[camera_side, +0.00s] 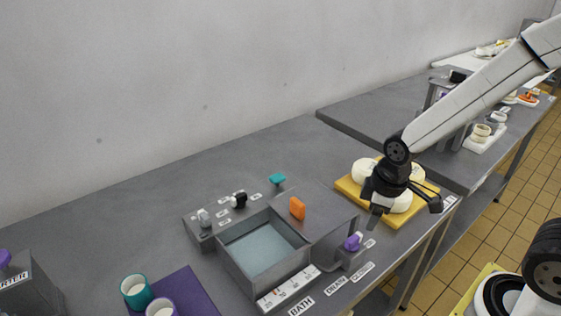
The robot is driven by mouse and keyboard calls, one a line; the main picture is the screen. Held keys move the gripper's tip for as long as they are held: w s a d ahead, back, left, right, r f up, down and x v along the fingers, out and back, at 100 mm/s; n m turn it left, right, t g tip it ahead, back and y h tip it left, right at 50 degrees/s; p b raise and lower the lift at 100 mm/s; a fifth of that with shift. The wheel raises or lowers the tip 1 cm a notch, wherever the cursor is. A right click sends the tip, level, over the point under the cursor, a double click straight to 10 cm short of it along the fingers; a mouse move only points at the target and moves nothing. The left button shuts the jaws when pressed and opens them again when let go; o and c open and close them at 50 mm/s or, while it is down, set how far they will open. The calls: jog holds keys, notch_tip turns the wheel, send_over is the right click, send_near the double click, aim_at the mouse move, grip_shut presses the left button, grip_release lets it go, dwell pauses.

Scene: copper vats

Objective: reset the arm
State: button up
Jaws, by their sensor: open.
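My gripper (405,206) hangs at the end of my white arm on the right side of the side view. Its black fingers are spread open and point down, with nothing seen between them. It is over a yellow board (349,187) that bears several round white pieces (363,172). The gripper hides part of the board and pieces. Whether the fingers touch them I cannot tell.
A grey bath (262,248) with bluish liquid, an orange knob (297,208) and a purple knob (353,242) stands left of my gripper. The grey table (120,236) is clear toward the wall.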

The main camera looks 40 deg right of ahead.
jog(key=m, duration=0.2)
jog(key=s+m, duration=0.1)
jog(key=m, duration=0.3)
jog(key=shift+s+d+r+t, duration=0.1)
jog(key=shift+s+d+t, duration=0.1)
jog(key=shift+d+t, duration=0.15)
